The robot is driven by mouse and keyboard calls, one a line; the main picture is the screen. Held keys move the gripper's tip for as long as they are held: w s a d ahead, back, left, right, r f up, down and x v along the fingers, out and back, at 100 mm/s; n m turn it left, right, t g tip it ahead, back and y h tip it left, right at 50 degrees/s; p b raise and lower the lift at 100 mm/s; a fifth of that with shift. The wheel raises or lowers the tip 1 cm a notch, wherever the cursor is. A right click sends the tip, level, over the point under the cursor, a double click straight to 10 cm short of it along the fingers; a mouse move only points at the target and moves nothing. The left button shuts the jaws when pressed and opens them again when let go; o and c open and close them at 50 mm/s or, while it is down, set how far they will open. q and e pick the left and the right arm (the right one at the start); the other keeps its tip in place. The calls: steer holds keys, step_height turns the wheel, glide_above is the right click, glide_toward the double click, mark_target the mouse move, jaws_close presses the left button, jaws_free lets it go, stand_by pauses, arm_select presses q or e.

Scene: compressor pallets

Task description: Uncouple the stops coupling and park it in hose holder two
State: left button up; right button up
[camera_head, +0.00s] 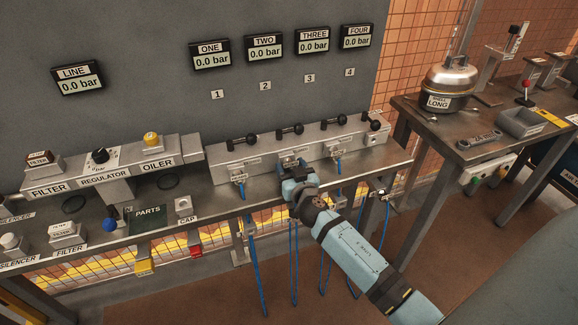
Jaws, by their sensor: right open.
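A grey manifold (265,150) with several black valve levers stands at the back of the bench. My right gripper (291,167) is at its front face under the second lever (289,130), open. It hides most of the second outlet, and I cannot tell whether it touches a coupling there. A coupling with a blue hose (240,180) shows at the first outlet and another (338,160) at the third. Blue hoses hang below the bench edge, where a holder (380,192) shows at the right. The stops label and the holder numbers are too small to read. My left gripper is out of view.
Displays ONE (209,54) to FOUR and LINE (77,77) all read 0.0 bar. The filter, regulator and oiler unit (105,176) fills the bench's left. A second table (470,135) with a metal pot (449,82) stands at the right.

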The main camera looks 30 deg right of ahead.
steer(key=shift+b, duration=0.35)
stand_by(1.1)
jaws_close()
steer(key=shift+s, duration=0.1)
steer(key=shift+b+v, duration=0.4)
steer(key=shift+v, duration=2.5)
